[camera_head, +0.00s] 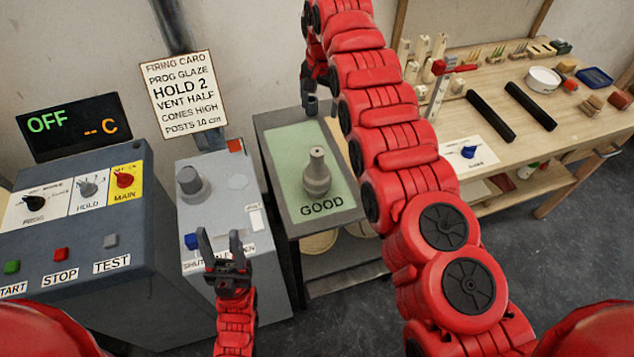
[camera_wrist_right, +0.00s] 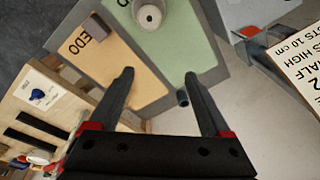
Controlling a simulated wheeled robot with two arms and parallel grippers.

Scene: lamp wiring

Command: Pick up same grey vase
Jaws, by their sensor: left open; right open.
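The grey vase (camera_head: 317,175) stands upright on the green GOOD mat (camera_head: 290,192) of the side table in the head view. In the right wrist view the vase (camera_wrist_right: 149,14) is at the top edge, partly cut off. My right gripper (camera_wrist_right: 160,76) is open and empty, its fingers apart over the far end of the table, with the vase beyond the fingertips. My left gripper (camera_head: 220,233) is open and empty in front of the grey control box, away from the vase.
An orange REDO mat (camera_wrist_right: 125,72) lies beside the green one. The kiln console (camera_head: 75,225) and grey control box (camera_head: 225,185) stand left, with a firing card (camera_head: 183,95) behind. A wooden workbench (camera_head: 545,150) with tools stands right. A small dark cylinder (camera_wrist_right: 182,97) is at the table's far edge.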

